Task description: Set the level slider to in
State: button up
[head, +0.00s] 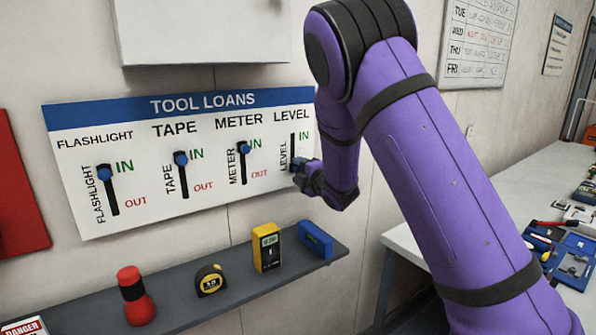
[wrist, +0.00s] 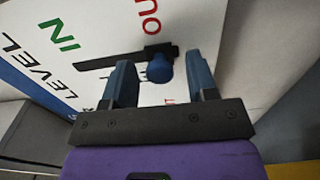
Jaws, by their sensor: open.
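The level slider is the rightmost on the tool loans board (head: 215,205). Its dark slot (head: 292,142) shows bare in its upper part, beside the green IN. In the wrist view the slider's blue knob (wrist: 161,66) sits at one end of its slot (wrist: 105,61), near the red lettering and away from IN. My gripper (head: 303,176) is at the lower end of this slot and hides most of the knob and the OUT label in the head view. In the wrist view my gripper (wrist: 160,75) is open, with a finger on each side of the knob and gaps visible.
The flashlight (head: 104,173), tape (head: 180,159) and meter (head: 242,147) knobs sit at their upper ends. A shelf (head: 215,293) below holds a flashlight, tape, meter and blue level (head: 315,240). A white cabinet (head: 200,30) hangs above the board.

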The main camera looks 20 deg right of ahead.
aim_at(293, 137)
jog(key=shift+w+a, duration=0.15)
jog(key=shift+w, duration=0.35)
grip_shut()
notch_tip(293, 137, up, 10)
jog(key=shift+f, duration=0.25)
grip_release()
jog(key=v, duration=1)
jog(key=shift+s, duration=0.4)
